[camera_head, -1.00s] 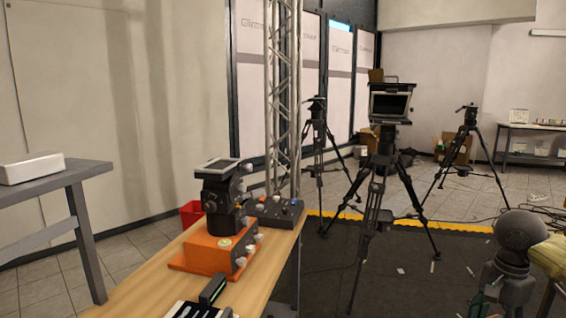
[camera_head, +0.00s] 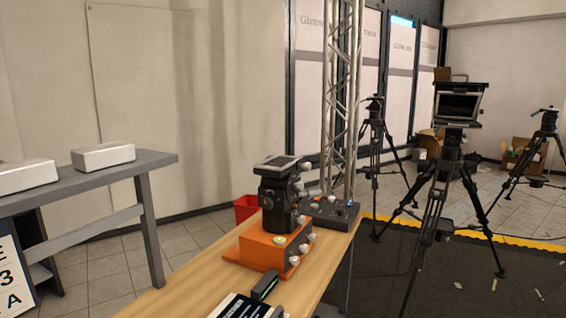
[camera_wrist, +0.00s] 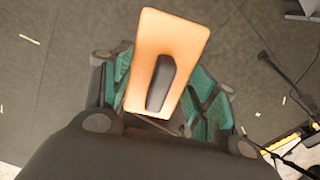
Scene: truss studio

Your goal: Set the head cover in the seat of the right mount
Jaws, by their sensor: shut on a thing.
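My gripper (camera_wrist: 162,92) shows in the wrist view, its teal fingers on both sides of an orange-tan rectangular plate with a raised black bar (camera_wrist: 160,84). I take this plate to be the head cover (camera_wrist: 175,38); the gripper is shut on it and holds it above the dark floor. In the head view neither the gripper nor the cover shows. A black head (camera_head: 276,205) with a tilted plate on top stands on an orange base (camera_head: 255,250) on the wooden bench (camera_head: 180,296). I cannot tell which thing is the right mount, and no empty seat is clear.
A black control box (camera_head: 332,212) and a dark flat device (camera_head: 240,306) lie on the bench. A grey table (camera_head: 150,160) with white boxes (camera_head: 103,156) stands left. A truss (camera_head: 341,90), a red bin (camera_head: 245,208) and tripods (camera_head: 440,190) stand behind.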

